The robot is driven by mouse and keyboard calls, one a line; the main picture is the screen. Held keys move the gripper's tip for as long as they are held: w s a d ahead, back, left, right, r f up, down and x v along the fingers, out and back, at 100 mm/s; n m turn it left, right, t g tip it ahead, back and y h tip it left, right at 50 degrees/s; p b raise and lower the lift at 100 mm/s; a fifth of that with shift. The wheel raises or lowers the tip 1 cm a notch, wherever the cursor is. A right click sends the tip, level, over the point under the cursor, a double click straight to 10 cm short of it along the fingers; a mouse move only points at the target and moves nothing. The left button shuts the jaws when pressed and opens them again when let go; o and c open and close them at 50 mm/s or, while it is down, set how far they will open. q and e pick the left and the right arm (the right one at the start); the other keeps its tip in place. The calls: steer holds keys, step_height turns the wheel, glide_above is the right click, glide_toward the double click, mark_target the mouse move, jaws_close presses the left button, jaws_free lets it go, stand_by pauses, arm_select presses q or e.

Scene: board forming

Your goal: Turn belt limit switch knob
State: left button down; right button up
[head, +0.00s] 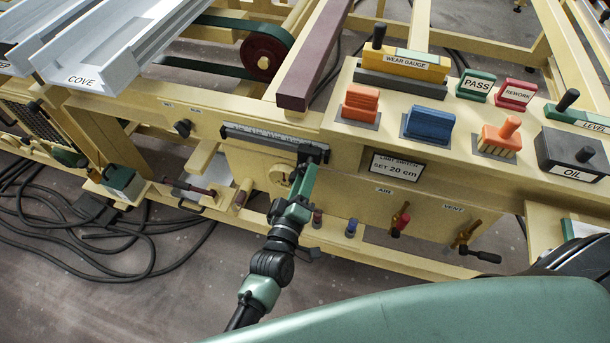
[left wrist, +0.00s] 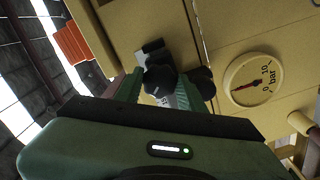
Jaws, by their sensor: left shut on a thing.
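The black limit switch knob (head: 314,153) sits at the right end of a dark scale rail (head: 262,137) on the beige machine's front. My left gripper (head: 306,172) reaches up to it from below. In the left wrist view the two green fingers of my left gripper (left wrist: 158,88) stand either side of the black knob (left wrist: 160,77) and are shut on it. A sign (head: 397,167) right of the knob reads "LIMIT SWITCH SET 20 cm". The scale's figures are too small to read. My right gripper is not in view.
A round bar gauge (left wrist: 253,80) is close to the gripper. Air (head: 401,220) and vent (head: 465,232) valves stick out lower right. Stamps and an oil box (head: 573,153) stand on the ledge above. Black cables (head: 110,235) lie on the floor at left.

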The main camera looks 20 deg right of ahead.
arm_select(q)
steer(key=shift+f+m+p, duration=0.15)
steer(key=shift+m+p, duration=0.4)
steer(key=shift+m, duration=3.55)
steer(key=shift+a, duration=0.1)
steer(key=c, duration=0.9)
jaws_free()
steer(key=shift+o, duration=0.2)
steer(key=v, duration=0.7)
steer(key=shift+s+a, duration=0.2)
steer(key=shift+s, duration=0.15)
